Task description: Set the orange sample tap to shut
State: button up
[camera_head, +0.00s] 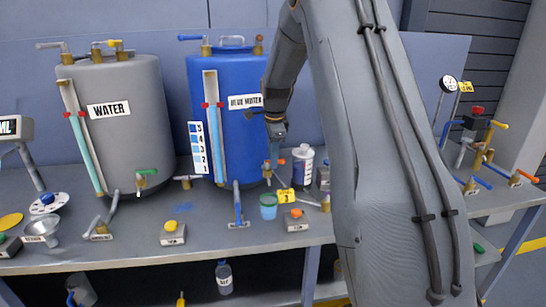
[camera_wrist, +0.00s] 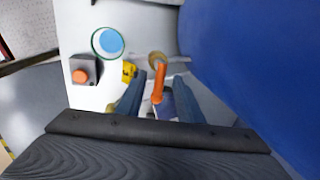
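The orange sample tap (camera_head: 281,161) has an orange lever on a brass body low on the right side of the blue tank (camera_head: 234,150). The lever points roughly right in the head view. In the wrist view the orange lever (camera_wrist: 160,82) runs between my two fingers, with gaps on both sides. My gripper (camera_head: 274,155) points down at the tap from above. It is open, and its fingers (camera_wrist: 158,88) stand apart around the lever. In the head view my fingers partly hide the tap. I cannot tell whether the tap is open or shut.
A small cup (camera_head: 268,206) stands below the tap; the wrist view shows its blue content (camera_wrist: 108,42). Close by are a yellow tag (camera_head: 287,196), a box with an orange button (camera_head: 297,220) and a white bottle (camera_head: 302,166). The grey water tank (camera_head: 125,140) stands left.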

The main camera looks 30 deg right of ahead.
notch_tip(320, 180, up, 8)
jog(key=s+b, duration=0.1)
jog(key=b, duration=0.1)
jog(key=shift+s+a+f, duration=0.2)
jog(key=shift+f, duration=0.05)
